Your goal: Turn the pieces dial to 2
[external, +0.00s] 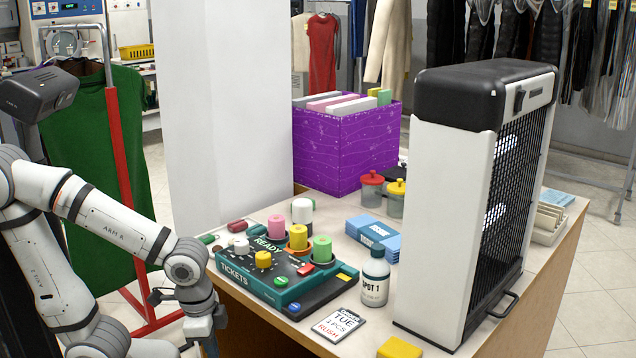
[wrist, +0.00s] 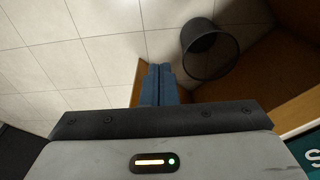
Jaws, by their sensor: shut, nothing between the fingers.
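The teal ticket machine (external: 275,272) sits on the counter's near left corner, marked READY and TICKETS. It carries a white knob (external: 239,246) and a yellow knob (external: 263,260); their labels are too small to read, so I cannot tell which is the pieces dial or its setting. A ticket card (external: 338,323) reads TUE, 3 PCS, RUSH. My gripper hangs low beside the counter, left of the machine, its tips out of the external view. In the wrist view my gripper (wrist: 160,82) is shut and empty, pointing toward the floor.
A white bottle marked SPOT 1 (external: 375,278), blue boxes (external: 373,235) and a tall black-and-white unit (external: 460,200) stand right of the machine. A white pillar (external: 225,120) rises behind it. A dark bin (wrist: 209,50) is below in the wrist view.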

